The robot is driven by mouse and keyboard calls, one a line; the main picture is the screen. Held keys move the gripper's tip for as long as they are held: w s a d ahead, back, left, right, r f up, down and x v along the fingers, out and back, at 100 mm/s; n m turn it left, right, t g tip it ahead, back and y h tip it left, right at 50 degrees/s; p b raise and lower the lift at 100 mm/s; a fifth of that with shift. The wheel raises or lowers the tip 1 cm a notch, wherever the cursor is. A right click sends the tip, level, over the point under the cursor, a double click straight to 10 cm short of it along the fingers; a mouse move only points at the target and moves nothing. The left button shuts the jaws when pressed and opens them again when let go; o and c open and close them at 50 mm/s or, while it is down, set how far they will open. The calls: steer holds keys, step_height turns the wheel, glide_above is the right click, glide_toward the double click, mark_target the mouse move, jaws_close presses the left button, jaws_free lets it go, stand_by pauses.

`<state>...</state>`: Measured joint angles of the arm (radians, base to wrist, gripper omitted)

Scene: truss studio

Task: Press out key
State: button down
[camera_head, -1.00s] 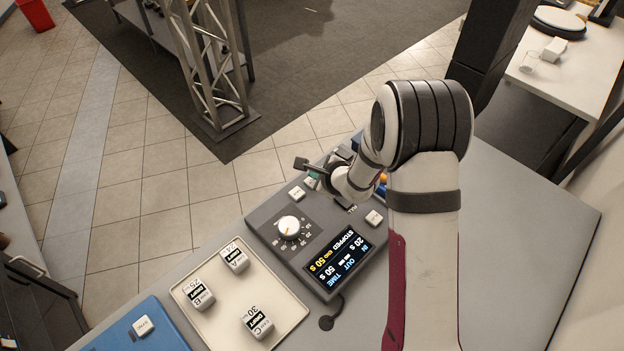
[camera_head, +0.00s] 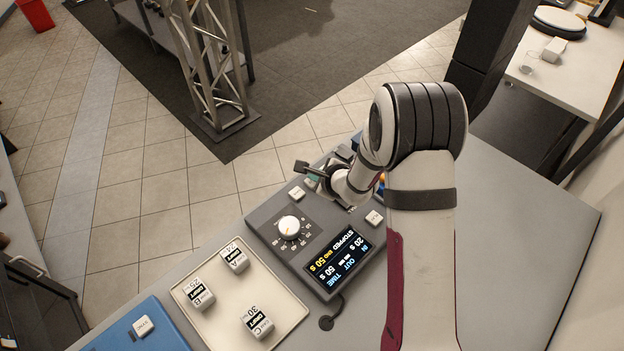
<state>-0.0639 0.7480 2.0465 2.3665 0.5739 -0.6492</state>
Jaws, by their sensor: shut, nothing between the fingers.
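A dark grey control console (camera_head: 268,213) stands on the table, with a white round knob (camera_head: 289,227) and a lit display (camera_head: 341,263). The display is upside down to me and shows STOPPED, IN 20 s, OUT and TIME. A pale square key (camera_head: 297,193) sits near the knob, and another (camera_head: 374,217) sits near the display's upper right corner. Their labels are too small to read, so I cannot tell which is the out key. My gripper (camera_head: 316,174) is shut and empty over the console's far edge. My wrist hides part of that edge, and contact with a key cannot be seen.
A cream tray (camera_head: 283,284) left of the console holds several white labelled blocks. A blue mat or box (camera_head: 165,334) with a small white block lies at the lower left. A cable leaves the console's front. The table's right side (camera_head: 530,220) is clear.

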steer(key=shift+f, duration=0.4)
stand_by(0.6)
steer(key=shift+r, duration=0.8)
steer(key=shift+r, duration=2.55)
